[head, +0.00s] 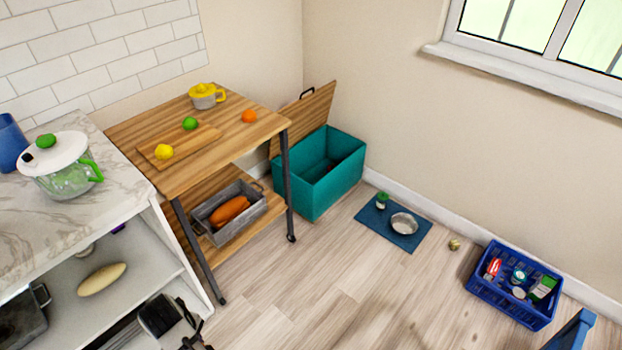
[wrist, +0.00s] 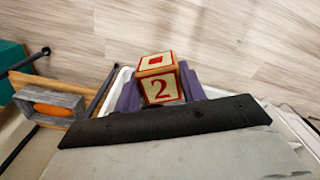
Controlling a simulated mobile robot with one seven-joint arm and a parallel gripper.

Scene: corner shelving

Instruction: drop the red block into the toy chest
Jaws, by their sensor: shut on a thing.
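The red block (wrist: 158,84) has cream faces with red edging and a red 2. It sits between the purple fingers of my gripper (wrist: 160,90), which is shut on it. I cannot make out the block in the head view. The toy chest (head: 335,182) is a teal box on the floor against the wall in the head view, right of the wooden trolley. Its wooden lid (head: 312,112) is raised and its inside is partly visible. A teal part of the chest (wrist: 12,68) shows at the left edge of the wrist view, apart from my gripper.
The wooden trolley (head: 235,135) stands left of the chest, with a grey metal bin (head: 207,226) on its lower shelf. A marble-topped counter (head: 70,215) is nearer left. A blue mat (head: 378,222) and blue crate (head: 512,310) lie right. Floor before the chest is clear.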

